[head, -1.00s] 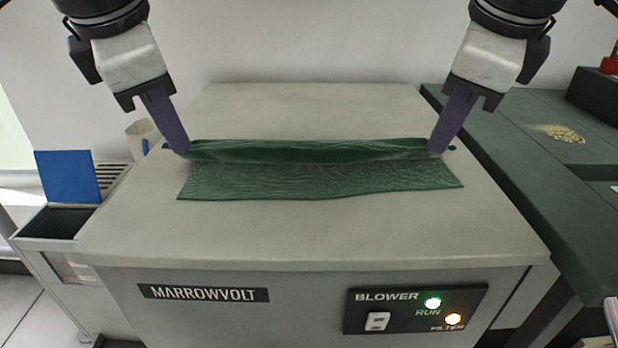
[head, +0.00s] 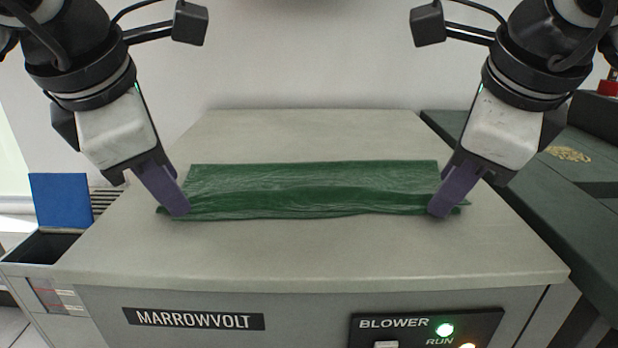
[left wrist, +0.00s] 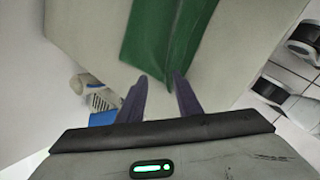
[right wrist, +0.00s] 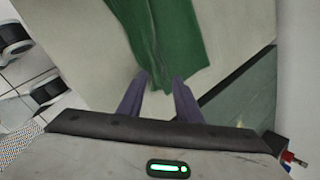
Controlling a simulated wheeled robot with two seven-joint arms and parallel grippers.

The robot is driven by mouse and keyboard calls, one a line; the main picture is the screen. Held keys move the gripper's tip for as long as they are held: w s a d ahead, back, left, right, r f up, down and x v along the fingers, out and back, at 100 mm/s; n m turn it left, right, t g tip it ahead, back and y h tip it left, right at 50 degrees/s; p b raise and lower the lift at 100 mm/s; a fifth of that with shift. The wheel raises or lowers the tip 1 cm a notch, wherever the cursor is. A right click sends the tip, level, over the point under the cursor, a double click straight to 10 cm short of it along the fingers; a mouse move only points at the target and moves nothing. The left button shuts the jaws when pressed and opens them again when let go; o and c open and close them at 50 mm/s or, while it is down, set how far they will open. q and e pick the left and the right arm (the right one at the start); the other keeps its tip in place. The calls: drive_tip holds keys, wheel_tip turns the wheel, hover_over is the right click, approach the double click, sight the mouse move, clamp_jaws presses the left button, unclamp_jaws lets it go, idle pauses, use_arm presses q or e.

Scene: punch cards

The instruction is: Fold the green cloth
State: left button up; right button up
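The green cloth (head: 310,178) lies as a long strip across the grey machine top, with a raised, rumpled ridge along its front part. My left gripper (head: 178,212) is at its front left corner. My right gripper (head: 440,212) is at its front right corner. In the left wrist view the fingers (left wrist: 161,78) stand apart, with the cloth (left wrist: 165,40) end at the tips. In the right wrist view the fingers (right wrist: 160,76) also stand apart, with the cloth (right wrist: 165,40) end between the tips. How the layers lie under the ridge is hidden.
The grey machine top (head: 310,255) is clear in front of and behind the cloth. A bin with a blue lid (head: 60,200) stands at the left. A dark green surface (head: 560,200) adjoins at the right. The blower panel (head: 425,328) is on the machine's front.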

use_arm(q)
drive_tip(key=shift+s+f, duration=0.1)
drive_tip(key=shift+f, duration=0.15)
use_arm(e)
drive_tip(key=shift+s+f, duration=0.1)
drive_tip(key=shift+f, duration=0.05)
